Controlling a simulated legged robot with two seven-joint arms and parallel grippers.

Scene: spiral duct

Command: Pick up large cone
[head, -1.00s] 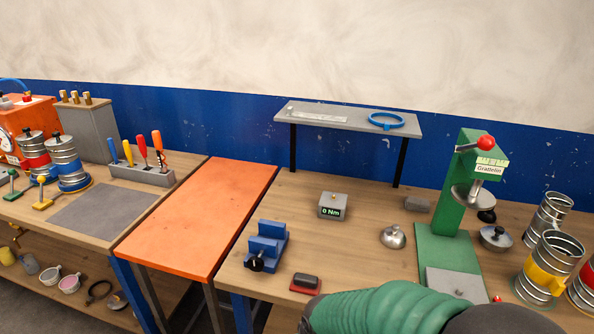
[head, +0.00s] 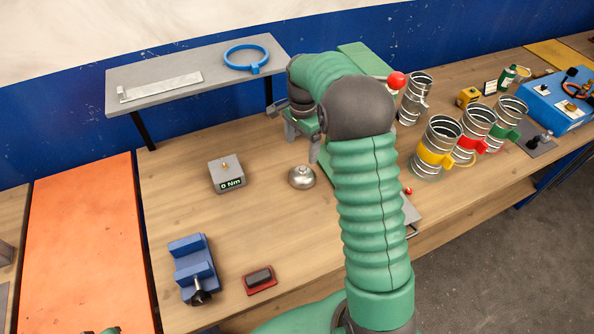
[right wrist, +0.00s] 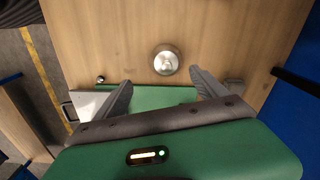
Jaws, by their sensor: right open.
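A shiny silver, rounded cone-like piece (head: 302,177) with a small top lies on the wooden bench. It is the only loose piece in view that could be the large cone, but I cannot be sure. It also shows in the right wrist view (right wrist: 167,60), in the open, beyond the fingertips and between their lines. My right gripper (head: 303,141) is behind it in the head view, with fingers pointing down, apart and empty. In the right wrist view my right gripper (right wrist: 161,84) has its fingers spread wide. My left gripper is not in view.
A grey "0 Nm" box (head: 227,175), a blue vise (head: 192,268) and a red-and-black block (head: 260,279) stand to the left. A grey shelf (head: 190,75) with a blue ring is behind. The green press is mostly hidden by my arm. Spiral ducts (head: 437,147) stand right.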

